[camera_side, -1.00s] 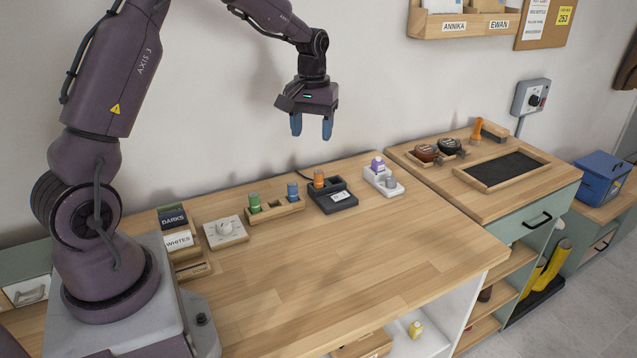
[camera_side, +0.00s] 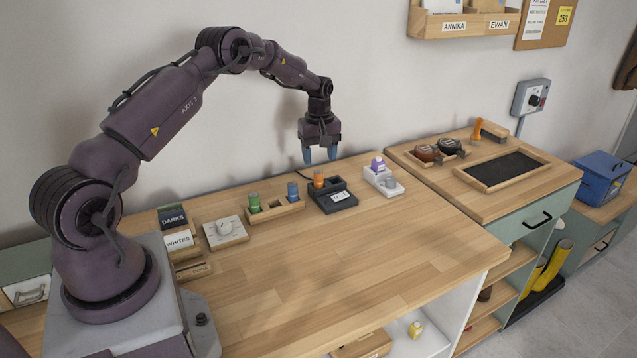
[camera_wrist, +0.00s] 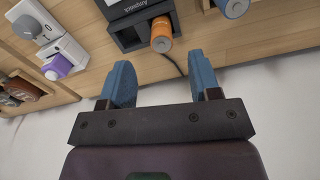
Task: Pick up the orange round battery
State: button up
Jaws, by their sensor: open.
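The orange round battery (camera_side: 319,180) stands in the dark charger (camera_side: 336,197) near the back edge of the wooden worktop. In the wrist view the orange battery (camera_wrist: 161,35) sticks up from the dark charger (camera_wrist: 132,28). My gripper (camera_side: 321,156) is open and empty, with its blue fingers pointing down above the back of the charger. In the wrist view my gripper (camera_wrist: 164,82) has both blue fingers apart, with the battery a little beyond the tips and between their lines.
A wooden holder (camera_side: 276,212) with green and blue batteries stands left of the charger. A white stand (camera_side: 385,187) with a purple-topped item and a grey knob-like piece is to the right. A cable runs behind the charger by the wall. The front worktop is clear.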

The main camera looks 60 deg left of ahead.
aim_at(319, 172)
notch_tip(319, 172, down, 6)
jog(key=shift+s+r, duration=0.1)
dwell(0.4)
jog(key=c, duration=1)
